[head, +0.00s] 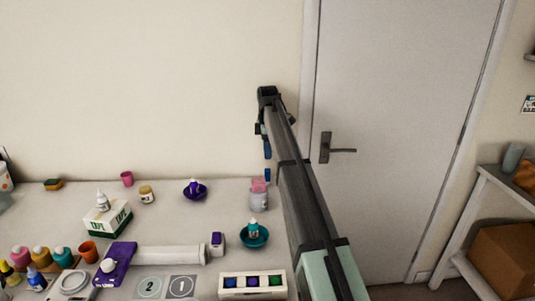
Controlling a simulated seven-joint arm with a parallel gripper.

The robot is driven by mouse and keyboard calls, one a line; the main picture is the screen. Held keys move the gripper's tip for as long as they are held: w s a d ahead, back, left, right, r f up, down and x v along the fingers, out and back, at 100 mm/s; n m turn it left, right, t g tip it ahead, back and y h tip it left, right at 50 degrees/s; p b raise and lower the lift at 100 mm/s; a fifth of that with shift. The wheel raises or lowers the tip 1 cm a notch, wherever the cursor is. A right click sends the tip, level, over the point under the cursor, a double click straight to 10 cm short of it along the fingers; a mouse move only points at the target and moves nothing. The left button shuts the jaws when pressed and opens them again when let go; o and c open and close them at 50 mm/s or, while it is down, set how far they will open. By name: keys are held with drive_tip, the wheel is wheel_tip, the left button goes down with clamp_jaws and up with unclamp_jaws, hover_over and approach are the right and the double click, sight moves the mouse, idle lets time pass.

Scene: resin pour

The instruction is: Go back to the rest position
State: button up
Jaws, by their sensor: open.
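My arm reaches up from the lower right, in front of the door. My gripper (267,160) hangs near the arm's far end, seen small and partly behind the arm, with blue fingertips. It is open, with nothing seen between the fingers. In the picture it lies above a pale jar with a pink top (259,198) at the table's right side; its height over the table is hard to judge.
The table (158,215) holds a teal bowl with a bottle (254,236), a purple bowl (195,190), a tape box (107,219), a white tray with coloured pots (253,286) and several bottles at left. A door (400,120) and shelf (487,205) stand right.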

drive_tip(key=s+d+f+m, duration=0.2)
drive_tip(key=d+f, duration=0.5)
drive_tip(key=f, duration=0.5)
drive_tip(key=s+d+f+m, duration=0.2)
drive_tip(key=d+f, duration=0.4)
drive_tip(key=f, duration=0.6)
drive_tip(key=s+d+f+m, duration=0.1)
drive_tip(key=s+f+m, duration=0.1)
drive_tip(key=s+f, duration=0.45)
drive_tip(key=s+d+f+m, duration=0.15)
drive_tip(key=s+f, duration=0.25)
drive_tip(key=f, duration=0.5)
drive_tip(key=s+a+f+m+g, duration=0.2)
drive_tip(key=s+f, duration=0.7)
drive_tip(key=s, duration=0.3)
drive_tip(key=s+a+f+m+g, duration=0.1)
drive_tip(key=s+f+m+g, duration=0.15)
drive_tip(key=s+f, duration=0.8)
drive_tip(key=s+a+f+m+g, duration=0.1)
drive_tip(key=s+m, duration=0.2)
drive_tip(key=s, duration=1.2)
drive_tip(key=s+a+f+m+g, duration=0.1)
drive_tip(key=s+f+m, duration=0.1)
drive_tip(key=s, duration=1.3)
drive_tip(key=shift+s+f+m, duration=0.2)
drive_tip(key=shift+m, duration=0.2)
